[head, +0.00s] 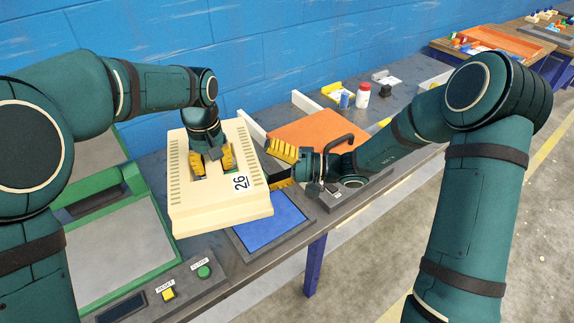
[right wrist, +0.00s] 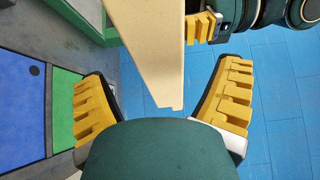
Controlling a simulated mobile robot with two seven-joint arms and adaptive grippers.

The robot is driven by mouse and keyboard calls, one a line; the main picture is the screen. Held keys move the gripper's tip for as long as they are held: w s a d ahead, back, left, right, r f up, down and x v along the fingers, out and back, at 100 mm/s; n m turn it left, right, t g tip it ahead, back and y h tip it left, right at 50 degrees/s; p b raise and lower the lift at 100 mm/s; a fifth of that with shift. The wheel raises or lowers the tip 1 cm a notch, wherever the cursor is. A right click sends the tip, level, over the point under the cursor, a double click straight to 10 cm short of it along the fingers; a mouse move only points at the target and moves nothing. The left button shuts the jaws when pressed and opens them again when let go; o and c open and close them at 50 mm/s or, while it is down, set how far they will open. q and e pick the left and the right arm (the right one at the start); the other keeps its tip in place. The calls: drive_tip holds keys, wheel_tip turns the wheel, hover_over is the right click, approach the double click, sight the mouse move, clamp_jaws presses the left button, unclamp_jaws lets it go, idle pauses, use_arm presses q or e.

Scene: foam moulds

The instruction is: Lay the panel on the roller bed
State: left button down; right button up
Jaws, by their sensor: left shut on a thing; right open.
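The panel (head: 222,210) is a thick cream slab with slots along its sides and a "26" label. It hangs tilted above the bench. My left gripper (head: 212,164) is shut on the panel's middle, its yellow fingers reaching into recesses there. My right gripper (head: 268,166) is open beside the panel's right edge. In the right wrist view the panel (right wrist: 150,45) shows edge-on, its end between and beyond the open yellow fingers of my right gripper (right wrist: 160,85), touching neither. I cannot make out a roller bed for certain.
A blue pad (head: 268,225) lies under the panel's right side. A green-framed machine (head: 125,245) stands left, with a control box (head: 190,285) in front. A blue wall stands behind.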

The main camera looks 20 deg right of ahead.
sight(243, 164)
drive_tip(key=shift+x, duration=3.15)
use_arm(q)
drive_tip(key=shift+d, duration=0.1)
use_arm(e)
drive_tip(key=shift+a, duration=0.1)
drive_tip(key=c, duration=1.3)
use_arm(q)
drive_tip(key=c, duration=0.6)
unclamp_jaws()
use_arm(e)
drive_tip(key=shift+c, duration=0.2)
use_arm(q)
wheel_tip(243, 164, up, 12)
